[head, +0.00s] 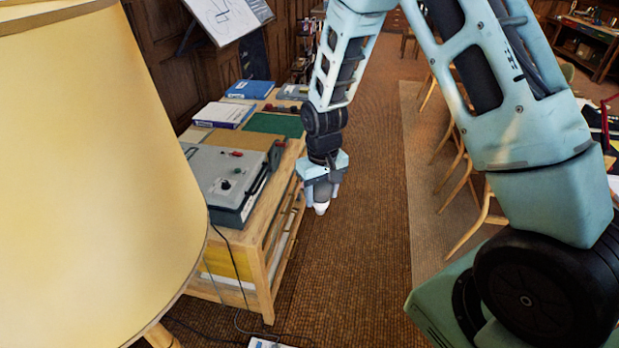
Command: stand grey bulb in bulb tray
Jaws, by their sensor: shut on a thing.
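My gripper (321,197) hangs fingers down in the head view, over the carpeted floor just right of the wooden table. It is shut on the grey bulb (321,208), whose pale rounded end shows below the fingertips. The fingers hide part of the bulb's sides. I cannot make out a bulb tray in this view.
The wooden table (262,262) holds a grey control box (215,178), books (224,115) and a green mat (274,124). A large lampshade (95,170) blocks the left. Cables hang by the table. Chairs (470,190) line the right. Carpet between is clear.

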